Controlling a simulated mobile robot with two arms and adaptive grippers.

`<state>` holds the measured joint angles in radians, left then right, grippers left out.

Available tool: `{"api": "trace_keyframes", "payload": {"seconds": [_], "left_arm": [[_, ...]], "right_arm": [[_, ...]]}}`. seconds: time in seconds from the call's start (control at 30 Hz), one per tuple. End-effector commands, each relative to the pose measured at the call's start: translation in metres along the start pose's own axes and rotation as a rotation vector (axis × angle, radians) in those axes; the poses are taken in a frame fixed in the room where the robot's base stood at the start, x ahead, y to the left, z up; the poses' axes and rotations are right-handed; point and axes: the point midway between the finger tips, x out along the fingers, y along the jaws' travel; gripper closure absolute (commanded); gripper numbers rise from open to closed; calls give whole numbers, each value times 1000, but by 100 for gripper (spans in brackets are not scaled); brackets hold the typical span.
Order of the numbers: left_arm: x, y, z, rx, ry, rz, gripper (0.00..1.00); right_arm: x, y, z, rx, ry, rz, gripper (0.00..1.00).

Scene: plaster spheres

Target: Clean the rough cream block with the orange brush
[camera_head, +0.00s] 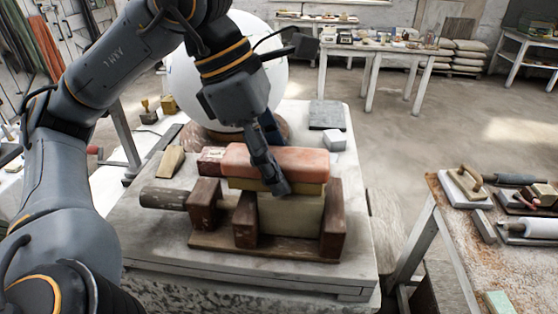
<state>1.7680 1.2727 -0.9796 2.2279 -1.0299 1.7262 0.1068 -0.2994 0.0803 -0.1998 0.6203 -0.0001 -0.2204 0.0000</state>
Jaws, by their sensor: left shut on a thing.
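The orange brush (305,163) lies level over the rough cream block (300,215), with its yellowish underside facing the block's top. The two appear to touch, but I cannot be sure. The block sits in a dark brown wooden clamp (333,220) on the pale workbench. My left gripper (270,172) comes down from above and is shut on the brush near its middle. One finger crosses the brush's front side; the far finger is mostly hidden. My right gripper is not in view.
A large white sphere (230,80) stands behind my left gripper. A grey slab (327,115), a small white block (335,140) and a wooden wedge (170,162) lie on the workbench (150,240). A table with tools (450,230) stands at right. The bench's front right is clear.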

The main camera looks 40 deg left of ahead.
Motion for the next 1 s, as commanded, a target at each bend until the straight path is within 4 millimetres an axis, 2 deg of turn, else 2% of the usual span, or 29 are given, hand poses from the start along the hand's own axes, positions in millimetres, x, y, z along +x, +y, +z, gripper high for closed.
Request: {"api": "trace_keyframes", "payload": {"seconds": [0.8, 1.0], "left_arm": [[16, 0, 39, 1, 1, -3, 79], [16, 0, 37, -2, 0, -1, 79]], "right_arm": [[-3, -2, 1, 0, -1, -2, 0], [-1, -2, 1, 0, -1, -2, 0]]}}
